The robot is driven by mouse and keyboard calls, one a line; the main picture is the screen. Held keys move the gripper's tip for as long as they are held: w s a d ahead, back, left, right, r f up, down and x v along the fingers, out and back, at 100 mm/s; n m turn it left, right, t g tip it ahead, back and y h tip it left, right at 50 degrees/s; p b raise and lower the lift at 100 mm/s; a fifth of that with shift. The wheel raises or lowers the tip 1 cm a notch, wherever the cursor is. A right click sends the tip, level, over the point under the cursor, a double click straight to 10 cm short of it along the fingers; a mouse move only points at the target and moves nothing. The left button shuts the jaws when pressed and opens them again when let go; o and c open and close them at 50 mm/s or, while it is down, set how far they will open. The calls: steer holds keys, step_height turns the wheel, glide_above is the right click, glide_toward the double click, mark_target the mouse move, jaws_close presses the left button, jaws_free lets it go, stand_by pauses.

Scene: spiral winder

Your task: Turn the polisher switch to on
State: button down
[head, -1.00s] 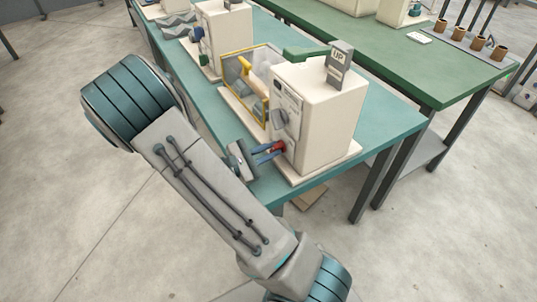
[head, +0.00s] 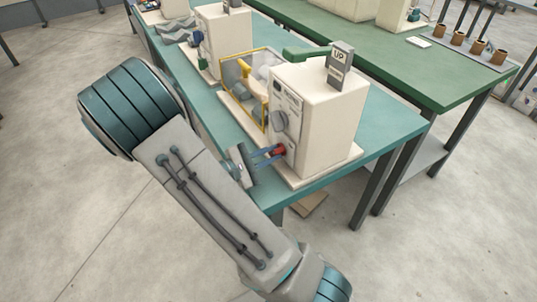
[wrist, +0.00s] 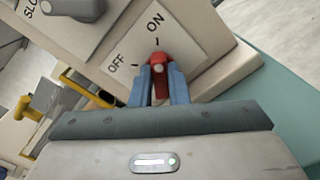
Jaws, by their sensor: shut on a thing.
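The polisher is a cream box (head: 325,115) on the teal table, with an "UP" sign on top. Its red switch (head: 279,150) is low on the front panel. In the wrist view, the red switch (wrist: 160,62) sits between my two blue fingers, its upper end toward the "ON" mark. "OFF" is printed to the left of it. My gripper (head: 268,155) is shut on the switch, and the fingers hide its sides. My gripper also shows in the wrist view (wrist: 160,84).
A grey knob (head: 280,121) is above the switch. A yellow-framed clear guard (head: 232,72) stands left of the box. Another cream machine (head: 222,40) is farther back. A green table (head: 440,85) stands behind. The floor in front is open.

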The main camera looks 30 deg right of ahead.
steer(key=c, duration=1.4)
jaws_free()
steer(key=a, duration=1.4)
steer(key=shift+s, duration=0.25)
steer(key=shift+d, duration=0.1)
steer(key=s+d+r+m+g+y+p, duration=0.2)
steer(key=s+d+r+m+g+y, duration=0.15)
steer(key=s+y, duration=0.2)
steer(key=s+a+r+m+t+y+p, duration=0.1)
steer(key=s+r+m+t+y+p, duration=0.3)
steer(key=r+m+y, duration=0.3)
step_height(320, 180, up, 4)
steer(key=s+t+y, duration=0.1)
steer(key=y, duration=0.4)
steer(key=shift+s+a+t, duration=0.3)
steer(key=shift+s+t, duration=0.05)
steer(key=shift+s, duration=0.05)
